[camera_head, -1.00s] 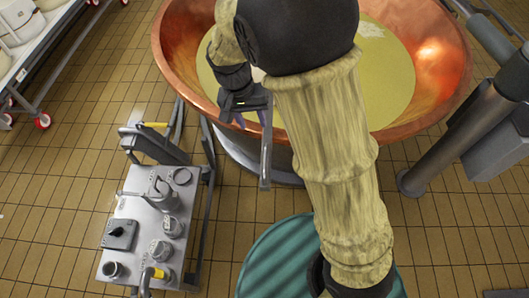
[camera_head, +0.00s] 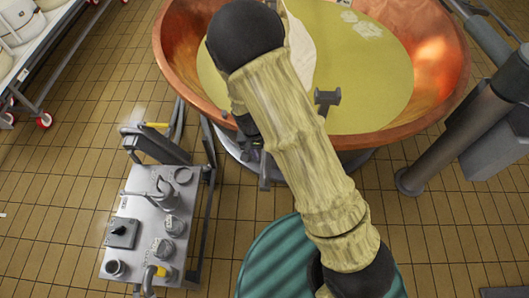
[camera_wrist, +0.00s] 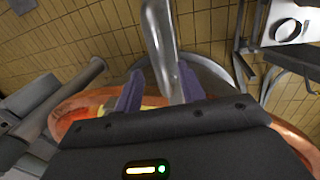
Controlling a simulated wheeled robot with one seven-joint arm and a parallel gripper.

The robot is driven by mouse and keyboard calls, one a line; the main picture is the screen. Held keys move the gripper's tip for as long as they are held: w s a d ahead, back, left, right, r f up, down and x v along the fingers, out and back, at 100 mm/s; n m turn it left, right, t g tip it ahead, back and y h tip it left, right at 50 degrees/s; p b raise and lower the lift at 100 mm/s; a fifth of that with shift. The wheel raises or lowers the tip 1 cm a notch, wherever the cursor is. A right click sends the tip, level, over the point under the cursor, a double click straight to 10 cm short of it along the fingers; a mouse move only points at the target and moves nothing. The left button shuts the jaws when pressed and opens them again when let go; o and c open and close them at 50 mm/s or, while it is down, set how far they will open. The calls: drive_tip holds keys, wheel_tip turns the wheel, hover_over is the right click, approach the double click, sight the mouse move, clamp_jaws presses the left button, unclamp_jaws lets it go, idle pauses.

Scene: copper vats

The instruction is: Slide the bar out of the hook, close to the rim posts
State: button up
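In the wrist view my gripper (camera_wrist: 160,88) shows two purple fingers standing well apart. A shiny grey metal bar (camera_wrist: 162,40) runs between them, close to the right finger, with a clear gap to the left finger. I cannot tell if it touches the right finger. In the head view my arm hides most of the gripper; a grey upright piece (camera_head: 265,172) shows below it at the near rim of the copper vat (camera_head: 440,90). A dark T-shaped bracket (camera_head: 326,98), possibly a rim post or hook, stands right of my arm. I cannot identify the hook for certain.
A white cloth (camera_head: 302,45) lies in the yellow liquid (camera_head: 370,80) behind my arm. A grey control console (camera_head: 150,225) stands left, a teal drum (camera_head: 270,260) in front, and a thick grey post (camera_head: 430,160) at the right. Floor between console and drum is free.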

drive_tip(key=shift+d+f, duration=0.2)
drive_tip(key=shift+f, duration=0.7)
drive_tip(key=shift+c, duration=0.4)
clamp_jaws()
